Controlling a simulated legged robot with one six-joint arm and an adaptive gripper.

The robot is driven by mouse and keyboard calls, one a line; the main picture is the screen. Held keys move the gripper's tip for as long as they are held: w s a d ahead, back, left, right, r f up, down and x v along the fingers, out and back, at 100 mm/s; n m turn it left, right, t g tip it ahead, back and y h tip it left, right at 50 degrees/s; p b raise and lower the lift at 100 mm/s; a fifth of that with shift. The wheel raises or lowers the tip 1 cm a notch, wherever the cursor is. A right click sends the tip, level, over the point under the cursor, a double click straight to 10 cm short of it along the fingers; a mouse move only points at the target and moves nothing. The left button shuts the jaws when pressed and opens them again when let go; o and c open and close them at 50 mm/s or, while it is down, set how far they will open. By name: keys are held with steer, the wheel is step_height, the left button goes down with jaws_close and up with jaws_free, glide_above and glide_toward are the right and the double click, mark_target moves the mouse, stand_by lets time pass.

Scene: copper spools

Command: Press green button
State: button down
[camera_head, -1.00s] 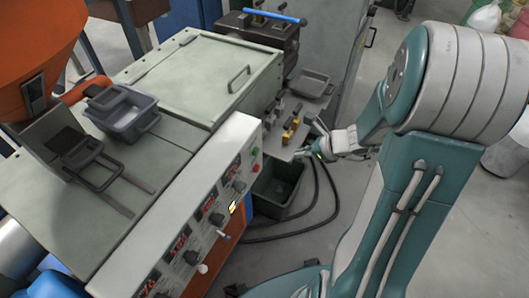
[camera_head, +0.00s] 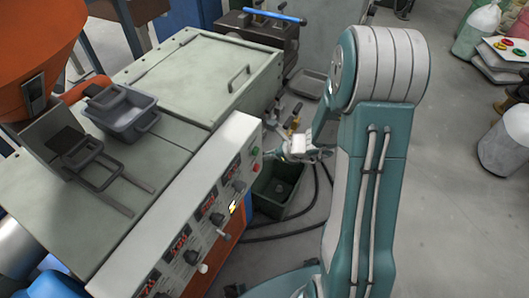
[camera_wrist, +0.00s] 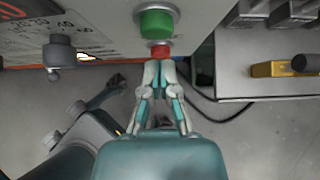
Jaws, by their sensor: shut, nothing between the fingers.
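The green button (camera_wrist: 156,22) is a round cap on the machine's control panel, at the top of the wrist view. In the head view the green button (camera_head: 256,151) sits near the far end of the panel. A smaller red button (camera_wrist: 160,50) is right beside it. My gripper (camera_wrist: 160,66) is shut and empty, with its fingertips just below the red button in the wrist view, apart from the green one. I cannot tell whether the tips touch the red button. In the head view my gripper (camera_head: 274,152) is small, just right of the panel's end.
The panel (camera_head: 168,220) carries several knobs and red displays. A dark knob (camera_wrist: 61,52) is left of the buttons. A dark green bin (camera_head: 282,190) stands on the floor below. A metal shelf with a yellow part (camera_wrist: 285,69) lies to the right in the wrist view.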

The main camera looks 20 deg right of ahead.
steer(key=shift+w+a, duration=0.6)
steer(key=shift+a, duration=0.05)
